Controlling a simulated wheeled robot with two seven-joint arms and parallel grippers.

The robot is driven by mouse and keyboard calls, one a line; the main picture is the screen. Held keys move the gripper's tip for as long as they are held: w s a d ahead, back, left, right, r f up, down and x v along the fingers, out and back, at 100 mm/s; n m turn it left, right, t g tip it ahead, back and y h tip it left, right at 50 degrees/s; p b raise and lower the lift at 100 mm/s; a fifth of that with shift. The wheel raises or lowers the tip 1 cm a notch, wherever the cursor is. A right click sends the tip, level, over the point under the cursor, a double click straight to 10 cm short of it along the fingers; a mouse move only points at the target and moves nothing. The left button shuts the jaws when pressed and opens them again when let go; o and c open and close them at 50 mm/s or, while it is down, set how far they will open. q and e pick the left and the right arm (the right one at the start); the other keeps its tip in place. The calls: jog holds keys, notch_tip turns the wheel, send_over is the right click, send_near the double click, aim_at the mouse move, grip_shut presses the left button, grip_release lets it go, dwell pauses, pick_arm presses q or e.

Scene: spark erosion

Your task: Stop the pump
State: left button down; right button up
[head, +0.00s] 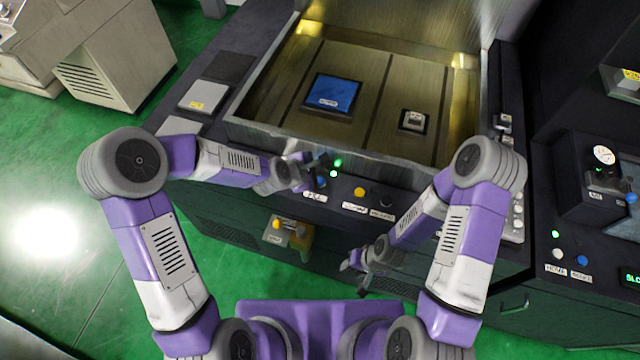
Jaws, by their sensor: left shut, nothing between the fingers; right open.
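The machine's front panel (420,185) runs below an open tank. The lettering is too small to tell which control is the pump's. My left gripper (312,174) is shut and empty at the panel, just left of the green lamps, partly hiding the blue part. Contact cannot be told. My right gripper (354,279) is open, low in front of the cabinet, and empty.
The tank (345,55) holds a blue block (332,96) and a small grey part (413,121). Green floor lies open at left.

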pick_arm(q)
jog(key=shift+f+b, duration=1.05)
jog(key=shift+f, duration=0.35)
pick_arm(e)
jog(key=shift+f, duration=1.4)
pick_arm(q)
jog(key=shift+f+b, duration=0.45)
jog(key=shift+b, duration=0.1)
pick_arm(e)
jog(key=shift+f, duration=0.55)
pick_arm(q)
jog(key=shift+f+b, duration=0.45)
pick_arm(e)
jog(key=shift+f, duration=0.5)
pick_arm(q)
jog(key=shift+r, duration=0.15)
pick_arm(e)
jog(key=shift+r, duration=0.1)
pick_arm(q)
jog(key=shift+r+p, duration=0.55)
jog(key=shift+r, duration=0.25)
pick_arm(e)
jog(key=shift+r, duration=0.5)
pick_arm(q)
notch_tip(320, 180, up, 5)
jog(key=p, duration=0.3)
jog(key=shift+p, duration=0.3)
pick_arm(e)
notch_tip(320, 180, up, 4)
jog(key=shift+f, duration=0.25)
